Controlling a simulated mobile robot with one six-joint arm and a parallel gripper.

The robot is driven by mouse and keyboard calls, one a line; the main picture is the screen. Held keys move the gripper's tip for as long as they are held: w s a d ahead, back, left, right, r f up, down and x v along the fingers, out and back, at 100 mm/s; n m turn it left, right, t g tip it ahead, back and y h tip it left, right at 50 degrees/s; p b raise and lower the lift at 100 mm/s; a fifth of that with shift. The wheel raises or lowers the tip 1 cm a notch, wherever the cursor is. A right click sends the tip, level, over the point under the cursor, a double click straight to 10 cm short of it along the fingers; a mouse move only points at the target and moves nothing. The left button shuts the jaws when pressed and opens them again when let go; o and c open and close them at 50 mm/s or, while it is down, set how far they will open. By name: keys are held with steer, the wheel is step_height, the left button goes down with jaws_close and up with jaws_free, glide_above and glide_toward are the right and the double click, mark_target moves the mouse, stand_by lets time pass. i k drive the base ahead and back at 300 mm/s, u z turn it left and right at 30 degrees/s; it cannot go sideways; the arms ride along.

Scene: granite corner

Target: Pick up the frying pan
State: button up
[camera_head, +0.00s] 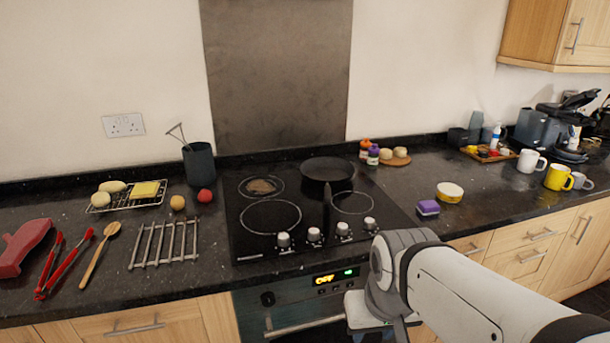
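A black frying pan (328,169) sits on the back right area of the black hob (290,222). The arm is apart from the pan in the picture. My gripper's fingers do not show.
Left of the hob are a metal trivet (166,243), wooden spoon (100,254), red tongs (62,265), wire rack (127,197) and dark utensil pot (199,164). Hob knobs line the front.

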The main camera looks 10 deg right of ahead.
mark_target(327, 173)
steer(key=z, duration=0.1)
steer(key=i, duration=0.95)
steer(key=u, duration=0.05)
